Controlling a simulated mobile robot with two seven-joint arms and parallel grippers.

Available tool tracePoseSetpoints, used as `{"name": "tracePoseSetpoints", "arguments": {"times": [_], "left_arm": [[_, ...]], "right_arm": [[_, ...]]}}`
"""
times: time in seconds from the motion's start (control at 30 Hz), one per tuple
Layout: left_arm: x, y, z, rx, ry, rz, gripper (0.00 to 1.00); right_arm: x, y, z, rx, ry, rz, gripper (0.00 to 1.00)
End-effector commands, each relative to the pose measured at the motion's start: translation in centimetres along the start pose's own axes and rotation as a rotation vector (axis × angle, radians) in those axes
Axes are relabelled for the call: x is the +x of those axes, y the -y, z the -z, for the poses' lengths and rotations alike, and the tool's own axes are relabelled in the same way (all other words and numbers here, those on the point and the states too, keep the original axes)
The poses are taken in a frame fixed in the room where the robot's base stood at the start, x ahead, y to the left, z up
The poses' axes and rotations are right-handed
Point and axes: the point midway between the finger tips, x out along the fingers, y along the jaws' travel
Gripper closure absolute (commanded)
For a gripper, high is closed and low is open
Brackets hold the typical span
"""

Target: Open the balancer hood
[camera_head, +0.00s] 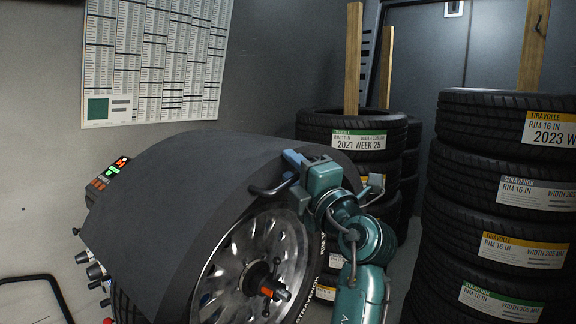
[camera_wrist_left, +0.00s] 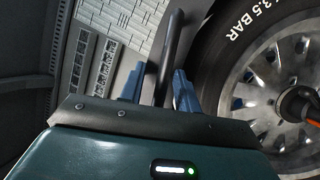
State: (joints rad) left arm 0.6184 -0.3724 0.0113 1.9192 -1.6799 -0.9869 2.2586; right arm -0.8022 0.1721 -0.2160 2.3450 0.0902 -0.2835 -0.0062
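The balancer hood (camera_head: 190,180) is a dark grey curved cover that lies over the top of the wheel. Its dark bar handle (camera_head: 268,190) sticks out from its right edge. My left gripper (camera_head: 293,158) is at the handle, its blue fingers close to the hood's edge. In the left wrist view, the handle bar (camera_wrist_left: 168,55) runs between the two blue fingers of the left gripper (camera_wrist_left: 160,88). A small gap shows beside the left finger; the bar looks near or against the right one. My right gripper is not in view.
The wheel (camera_head: 258,262) with a silver rim sits on the balancer under the hood. A control panel (camera_head: 108,178) is at the hood's left. Tyre stacks (camera_head: 500,200) stand at the right and behind my arm (camera_head: 355,135). A wall chart (camera_head: 155,60) hangs behind.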

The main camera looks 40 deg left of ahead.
Motion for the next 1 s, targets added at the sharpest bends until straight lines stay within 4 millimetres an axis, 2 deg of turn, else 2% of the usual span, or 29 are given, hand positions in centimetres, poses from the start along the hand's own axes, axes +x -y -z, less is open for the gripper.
{"name": "tracePoseSetpoints", "arguments": {"times": [0.33, 0.7, 1.0], "left_arm": [[-0.05, -0.01, -0.04, 0.000, 0.000, 0.000, 0.68], [-0.02, 0.03, -0.01, 0.000, -0.001, 0.001, 0.99], [0.02, 0.01, 0.04, 0.000, -0.002, 0.001, 1.00]], "right_arm": [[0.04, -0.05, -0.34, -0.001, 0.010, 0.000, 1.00], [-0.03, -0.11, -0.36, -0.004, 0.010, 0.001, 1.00], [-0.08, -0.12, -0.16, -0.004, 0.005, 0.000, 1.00]]}}
